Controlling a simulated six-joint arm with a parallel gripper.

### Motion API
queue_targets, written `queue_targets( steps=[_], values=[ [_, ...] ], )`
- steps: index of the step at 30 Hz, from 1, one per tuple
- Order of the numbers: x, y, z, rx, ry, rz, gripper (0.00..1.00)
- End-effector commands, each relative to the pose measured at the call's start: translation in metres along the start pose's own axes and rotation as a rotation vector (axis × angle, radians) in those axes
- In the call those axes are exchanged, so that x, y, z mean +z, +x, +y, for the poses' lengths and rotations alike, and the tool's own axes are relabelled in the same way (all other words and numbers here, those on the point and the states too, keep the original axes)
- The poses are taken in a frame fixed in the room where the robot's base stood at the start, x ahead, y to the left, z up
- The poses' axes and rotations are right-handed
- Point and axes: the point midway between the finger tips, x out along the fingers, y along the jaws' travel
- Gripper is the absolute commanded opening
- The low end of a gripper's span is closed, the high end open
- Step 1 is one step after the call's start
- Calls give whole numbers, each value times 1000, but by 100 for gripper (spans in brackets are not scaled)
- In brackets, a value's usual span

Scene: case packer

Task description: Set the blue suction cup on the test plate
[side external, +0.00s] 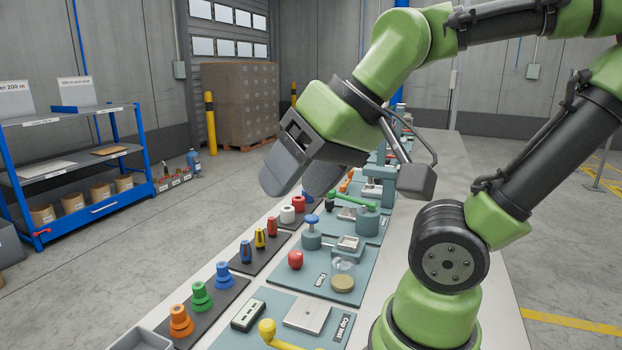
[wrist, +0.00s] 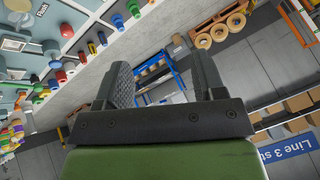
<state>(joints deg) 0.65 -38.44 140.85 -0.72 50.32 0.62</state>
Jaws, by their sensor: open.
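The blue suction cup (side external: 224,276) stands upright on a dark tray in the side view, at the far end of a row with a green cup (side external: 201,297) and an orange cup (side external: 181,321). The test plate looks to be the bare silver plate (side external: 307,316) on the teal mat labelled "Cup test". My gripper (side external: 302,180) is raised above the bench, beyond and above the blue cup, with its fingers apart and empty.
A black-and-white device (side external: 248,315) and a yellow handle (side external: 267,329) are beside the plate. Behind it, another teal mat holds a red ball (side external: 295,260) and a brass disc (side external: 342,283). Small coloured parts stand on a dark tray (side external: 262,252). A grey bin (side external: 150,340) is at the front.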

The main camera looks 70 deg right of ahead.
Motion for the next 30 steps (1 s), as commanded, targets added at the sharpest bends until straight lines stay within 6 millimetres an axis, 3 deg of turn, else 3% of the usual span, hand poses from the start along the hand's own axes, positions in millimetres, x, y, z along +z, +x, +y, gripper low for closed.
queue_targets(
  steps=[2,5,19,25,30],
  values=[
    [9,-4,0,-20,-4,7,68],
    [14,-6,0,-29,-6,8,68],
    [9,-4,0,-18,-2,7,68],
    [-32,20,7,87,20,-6,68],
    [-82,65,22,203,32,-17,68]
  ],
)
